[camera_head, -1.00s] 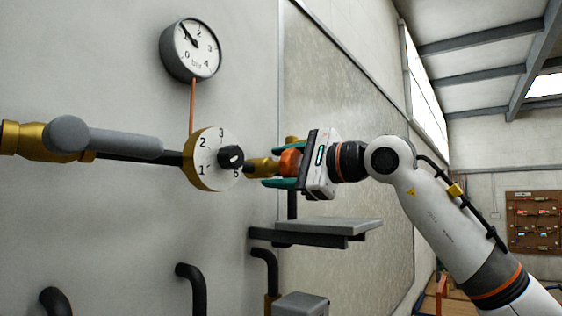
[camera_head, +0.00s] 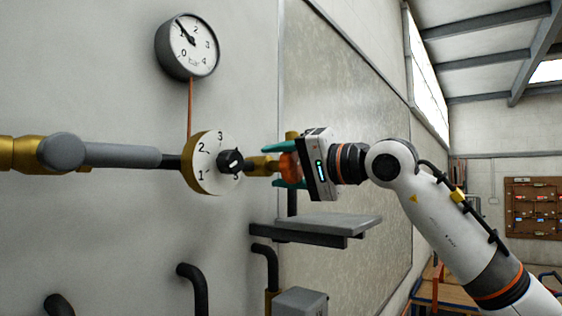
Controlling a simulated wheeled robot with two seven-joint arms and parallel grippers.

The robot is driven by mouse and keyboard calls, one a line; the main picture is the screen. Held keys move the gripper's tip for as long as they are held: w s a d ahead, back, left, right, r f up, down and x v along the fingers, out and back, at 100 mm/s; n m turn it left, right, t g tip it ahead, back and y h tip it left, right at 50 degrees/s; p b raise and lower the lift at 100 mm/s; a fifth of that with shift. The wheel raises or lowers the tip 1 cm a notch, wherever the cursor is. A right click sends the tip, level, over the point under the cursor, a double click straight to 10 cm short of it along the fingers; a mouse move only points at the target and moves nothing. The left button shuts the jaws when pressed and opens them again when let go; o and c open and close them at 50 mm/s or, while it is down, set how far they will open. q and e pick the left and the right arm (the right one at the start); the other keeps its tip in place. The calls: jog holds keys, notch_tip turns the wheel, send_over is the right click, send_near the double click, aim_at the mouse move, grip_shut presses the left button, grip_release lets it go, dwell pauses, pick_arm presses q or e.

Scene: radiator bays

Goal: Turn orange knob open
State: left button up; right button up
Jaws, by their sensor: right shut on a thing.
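The orange knob (camera_head: 289,167) sits on the brass valve fitting (camera_head: 262,166) at the right end of the pipe run. My right gripper (camera_head: 283,166) reaches in from the right and is shut on the orange knob. One teal finger lies above the knob and the other below it; the gripper body hides the knob's right side. My left gripper is not in view.
A numbered white dial (camera_head: 209,155) with a black knob (camera_head: 231,162) is just left of the valve. A pressure gauge (camera_head: 190,46) hangs above. A grey shelf (camera_head: 315,229) juts out below my gripper. A grey lever (camera_head: 105,154) lies along the pipe at left.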

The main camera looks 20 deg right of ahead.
jog(key=shift+w+a+f+n+p, duration=0.1)
jog(key=shift+f+n+p, duration=0.1)
jog(key=shift+n, duration=0.6)
jog(key=shift+f+n+p, duration=0.15)
jog(key=shift+n+p, duration=0.05)
jog(key=shift+n, duration=0.6)
jog(key=o, duration=0.8)
jog(key=shift+c, duration=0.2)
jog(key=shift+o, duration=1.2)
jog(key=shift+r, duration=0.2)
jog(key=b+v, duration=0.5)
jog(key=v, duration=0.7)
